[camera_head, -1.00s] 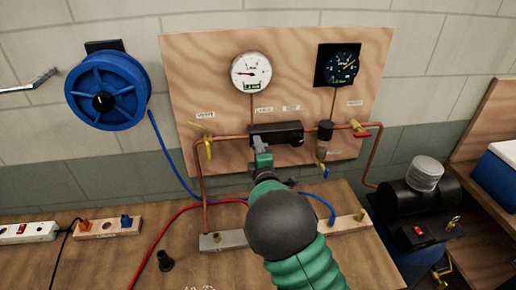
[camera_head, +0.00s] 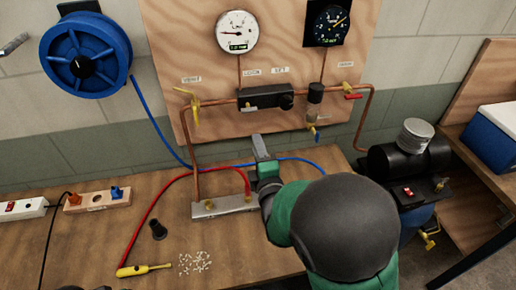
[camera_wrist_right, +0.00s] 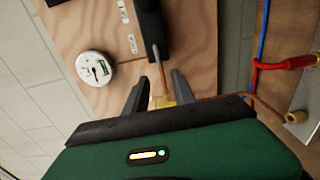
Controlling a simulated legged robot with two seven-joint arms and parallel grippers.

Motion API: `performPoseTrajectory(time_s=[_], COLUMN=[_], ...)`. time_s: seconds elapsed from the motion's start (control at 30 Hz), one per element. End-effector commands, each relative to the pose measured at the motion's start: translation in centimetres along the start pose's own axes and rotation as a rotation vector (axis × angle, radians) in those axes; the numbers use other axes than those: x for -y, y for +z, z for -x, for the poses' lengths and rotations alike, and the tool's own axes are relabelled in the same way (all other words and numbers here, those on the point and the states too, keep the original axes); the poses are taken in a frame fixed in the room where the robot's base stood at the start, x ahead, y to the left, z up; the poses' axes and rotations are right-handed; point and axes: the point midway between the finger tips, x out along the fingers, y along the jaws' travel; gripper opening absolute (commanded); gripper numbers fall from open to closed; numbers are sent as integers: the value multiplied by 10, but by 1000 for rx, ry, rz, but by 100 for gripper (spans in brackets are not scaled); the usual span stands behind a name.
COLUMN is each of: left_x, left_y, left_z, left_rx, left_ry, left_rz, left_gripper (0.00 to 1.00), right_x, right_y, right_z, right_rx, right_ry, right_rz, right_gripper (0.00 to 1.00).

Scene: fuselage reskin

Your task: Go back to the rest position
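My right gripper (camera_head: 262,148) is in the middle of the head view, in front of the lower part of the wooden gauge panel (camera_head: 215,75) and above the bench. In the right wrist view its two grey fingers (camera_wrist_right: 157,92) are apart, with nothing seen held between them. A yellow valve handle (camera_wrist_right: 163,101) shows behind the gap between the fingers. The black regulator block (camera_head: 262,97) on the copper pipe is above the gripper in the head view.
A yellow tool (camera_head: 145,270), a black nozzle (camera_head: 158,230) and small white bits (camera_head: 194,262) lie on the bench (camera_head: 95,235). A metal manifold (camera_head: 225,206) with red and blue hoses is beside my right arm. A blue hose reel (camera_head: 85,55) hangs left; a black compressor (camera_head: 410,160) stands right.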

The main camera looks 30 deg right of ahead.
Motion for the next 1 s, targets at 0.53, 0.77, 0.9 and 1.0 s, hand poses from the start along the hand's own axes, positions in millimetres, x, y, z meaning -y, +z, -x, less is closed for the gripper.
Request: performPoseTrajectory(time_s=[0.53, 0.77, 0.9, 1.0], left_x=[0, 0, 0, 0], left_y=[0, 0, 0, 0], left_z=[0, 0, 0, 0], left_rx=[0, 0, 0, 0], left_ry=[0, 0, 0, 0], left_rz=[0, 0, 0, 0], left_gripper=[36, 36, 36, 36], right_x=[62, 157, 173, 175], right_y=[-6, -21, -12, -7], right_z=[11, 113, 172, 191], right_rx=[14, 397, 709, 825], right_ry=[-314, -953, -1122, -1157], right_rz=[-366, -1000, -1141, -1168], right_gripper=[31, 31, 31, 31])
